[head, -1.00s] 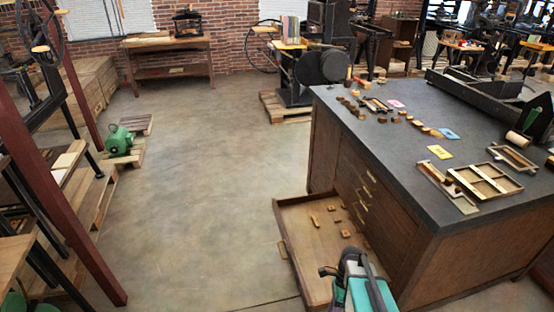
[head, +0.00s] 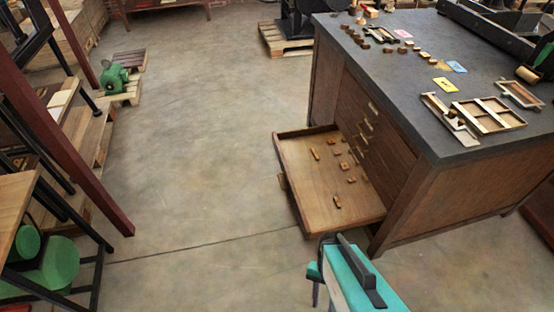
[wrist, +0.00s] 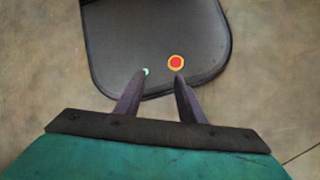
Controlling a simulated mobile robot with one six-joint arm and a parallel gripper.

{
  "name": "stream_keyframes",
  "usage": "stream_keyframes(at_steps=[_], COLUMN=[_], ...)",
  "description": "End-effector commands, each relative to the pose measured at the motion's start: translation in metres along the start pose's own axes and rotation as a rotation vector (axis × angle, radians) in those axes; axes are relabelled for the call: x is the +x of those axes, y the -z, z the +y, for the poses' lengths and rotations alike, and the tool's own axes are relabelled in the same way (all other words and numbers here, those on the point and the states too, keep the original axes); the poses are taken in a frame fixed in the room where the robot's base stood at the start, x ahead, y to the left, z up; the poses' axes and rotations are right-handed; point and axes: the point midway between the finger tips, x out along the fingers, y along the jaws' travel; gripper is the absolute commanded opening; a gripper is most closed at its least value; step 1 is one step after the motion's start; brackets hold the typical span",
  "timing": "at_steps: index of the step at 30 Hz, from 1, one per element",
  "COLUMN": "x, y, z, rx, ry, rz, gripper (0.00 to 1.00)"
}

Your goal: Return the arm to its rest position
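My arm (head: 362,280) shows in teal and black at the bottom of the head view, just in front of the open drawer and apart from it. My gripper (wrist: 160,76) shows in the wrist view with its two dark fingers apart and nothing between them. It points down over a dark rounded panel of my own base with a red button and a small green light. In the head view I cannot make out the fingers clearly.
A wooden drawer (head: 318,185) with several small wooden pieces stands open from the dark-topped cabinet (head: 400,110). A green motor (head: 114,78) sits on a pallet at left. The middle floor (head: 200,150) is clear.

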Motion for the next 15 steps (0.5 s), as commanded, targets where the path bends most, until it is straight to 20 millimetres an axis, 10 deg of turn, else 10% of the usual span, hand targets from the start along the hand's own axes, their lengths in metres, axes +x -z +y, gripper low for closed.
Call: stream_keyframes(at_steps=[15], x=[-0.002], y=[0.014], z=[0.0], rx=[-0.447], ry=[-0.009], rz=[0.068], gripper=[0.36])
